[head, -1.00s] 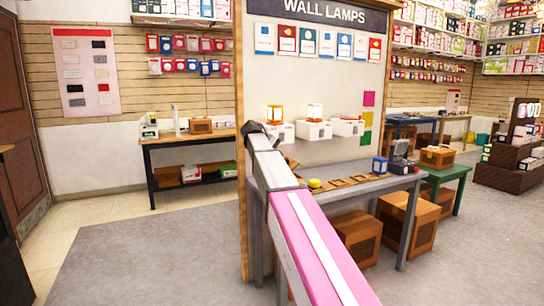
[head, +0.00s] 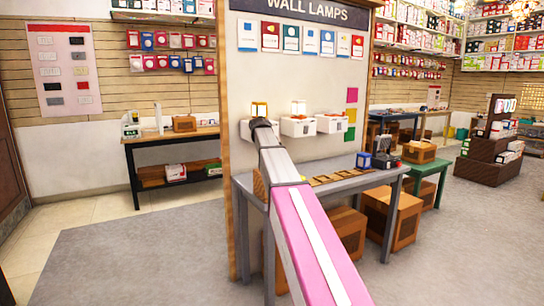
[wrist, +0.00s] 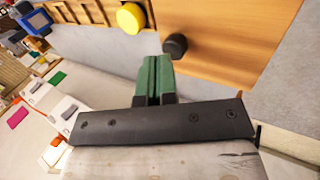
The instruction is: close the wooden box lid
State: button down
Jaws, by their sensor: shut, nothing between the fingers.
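In the wrist view, my gripper (wrist: 155,78) has its green fingers together, with nothing between them. A broad orange-brown wooden panel (wrist: 240,35), which looks like part of the wooden box, fills the upper right just beyond the fingertips. A round black knob-like piece (wrist: 175,46) shows close to the fingertips; I cannot tell whether they touch. In the head view, a small brown wooden panel (head: 259,186) stands up at the left end of the grey table, partly hidden by my arm. The fingers cannot be made out there. The lid's exact angle is unclear.
A yellow round piece (wrist: 130,18) lies beside the panel. A row of wooden compartments (head: 342,177) and a blue box (head: 363,160) are on the grey table (head: 385,171). The wall lamps board (head: 230,60) rises behind. Cardboard boxes (head: 405,220) sit below. Floor at left is clear.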

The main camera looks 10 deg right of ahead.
jog(key=shift+x, duration=1.25)
jog(key=shift+d, duration=0.15)
